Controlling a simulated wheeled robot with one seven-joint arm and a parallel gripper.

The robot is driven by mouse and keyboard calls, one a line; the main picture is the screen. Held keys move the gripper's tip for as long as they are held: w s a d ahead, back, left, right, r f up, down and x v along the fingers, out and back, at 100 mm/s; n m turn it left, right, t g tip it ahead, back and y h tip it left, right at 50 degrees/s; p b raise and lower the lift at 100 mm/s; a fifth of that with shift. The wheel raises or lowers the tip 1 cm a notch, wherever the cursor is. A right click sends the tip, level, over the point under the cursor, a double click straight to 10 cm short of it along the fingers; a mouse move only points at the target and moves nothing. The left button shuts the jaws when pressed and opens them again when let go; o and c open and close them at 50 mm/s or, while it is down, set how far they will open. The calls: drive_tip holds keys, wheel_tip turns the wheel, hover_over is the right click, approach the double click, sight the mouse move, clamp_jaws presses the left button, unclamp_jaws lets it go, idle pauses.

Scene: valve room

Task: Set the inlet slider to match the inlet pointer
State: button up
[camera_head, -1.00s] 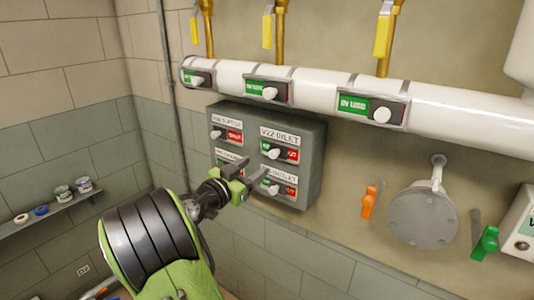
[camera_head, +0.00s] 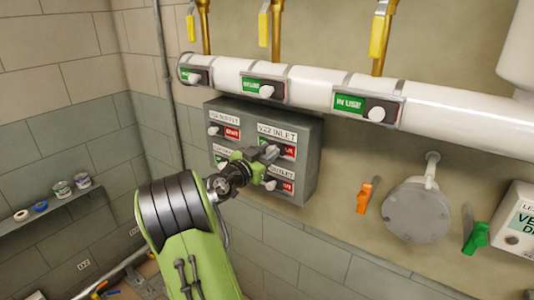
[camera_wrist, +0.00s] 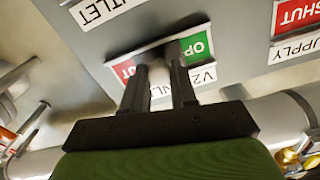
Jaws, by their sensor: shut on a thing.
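The V22 INLET slider is on the grey panel (camera_head: 311,165), at its upper right. Its label (camera_head: 277,133) and red end (camera_head: 290,151) show in the head view. My gripper (camera_head: 271,152) is at this slider and covers its left part. In the wrist view, turned about upside down, my gripper (camera_wrist: 158,88) is shut on the pale slider knob (camera_wrist: 160,75). The knob stands near the middle of its slot, between the green part (camera_wrist: 197,47) and the red part (camera_wrist: 124,70). I cannot tell which thing is the inlet pointer.
The supply slider (camera_head: 214,131) is to the left and the outlet slider (camera_head: 270,185) just below, both close to my gripper. A white pipe (camera_head: 314,98) with IN USE sliders runs above. An orange lever (camera_head: 364,197) and a green lever (camera_head: 477,237) are to the right.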

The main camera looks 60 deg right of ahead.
clamp_jaws()
drive_tip(key=s+b, duration=0.3)
drive_tip(key=shift+s+a+f, duration=0.1)
drive_tip(key=shift+s+a, duration=0.15)
drive_tip(key=shift+w, duration=0.1)
drive_tip(key=o, duration=0.9)
unclamp_jaws()
drive_tip(key=shift+a, duration=0.1)
